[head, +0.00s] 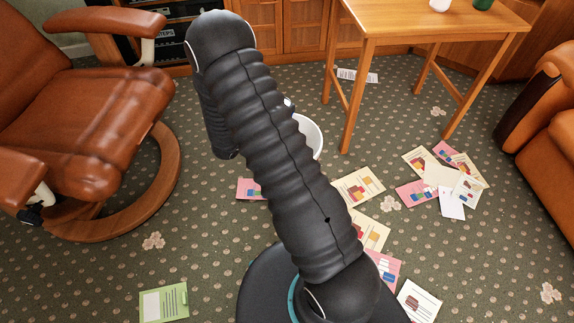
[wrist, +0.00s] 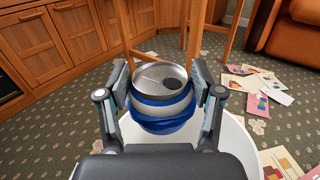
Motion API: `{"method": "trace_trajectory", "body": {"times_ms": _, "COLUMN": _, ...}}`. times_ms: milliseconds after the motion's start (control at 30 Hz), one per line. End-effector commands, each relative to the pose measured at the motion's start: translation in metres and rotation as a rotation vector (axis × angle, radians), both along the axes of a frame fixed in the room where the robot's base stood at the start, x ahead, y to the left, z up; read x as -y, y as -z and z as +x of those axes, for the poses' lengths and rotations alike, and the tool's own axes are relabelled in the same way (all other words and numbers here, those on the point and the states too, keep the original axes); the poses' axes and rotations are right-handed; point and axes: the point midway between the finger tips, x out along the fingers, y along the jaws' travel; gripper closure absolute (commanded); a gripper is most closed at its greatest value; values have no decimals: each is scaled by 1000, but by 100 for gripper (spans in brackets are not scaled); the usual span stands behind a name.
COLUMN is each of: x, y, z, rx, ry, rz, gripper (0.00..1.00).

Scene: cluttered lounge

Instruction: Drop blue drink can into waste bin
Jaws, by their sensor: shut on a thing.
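The blue drink can (wrist: 160,110) has a silver top and a blue and white side. In the wrist view my gripper (wrist: 161,82) is shut on it, one finger on each side, with the can's top facing the camera. The white waste bin (wrist: 240,145) shows below and behind the can, its rim curving out to the right. In the head view the bin (head: 311,134) stands on the carpet, mostly hidden behind my arm. The exact height of the can over the bin cannot be told.
A wooden table (head: 405,22) stands behind the bin on the right. A brown leather chair (head: 75,110) is at left and an orange-brown sofa (head: 545,125) at right. Several papers (head: 358,187) lie on the carpet right of the bin. A green booklet (head: 163,303) lies front left.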

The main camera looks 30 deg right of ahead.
Motion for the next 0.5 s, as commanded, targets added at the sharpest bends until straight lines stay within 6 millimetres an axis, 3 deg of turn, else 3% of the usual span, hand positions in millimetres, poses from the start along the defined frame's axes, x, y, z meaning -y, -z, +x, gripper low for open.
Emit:
{"method": "trace_trajectory", "body": {"times_ms": 200, "x": 16, "y": 26, "z": -21, "rx": -1, "ry": 225, "rz": -1, "gripper": 59}}
{"method": "trace_trajectory", "body": {"times_ms": 500, "x": 16, "y": 40, "z": -28, "rx": 0, "ry": 283, "rz": 0, "gripper": 59}}
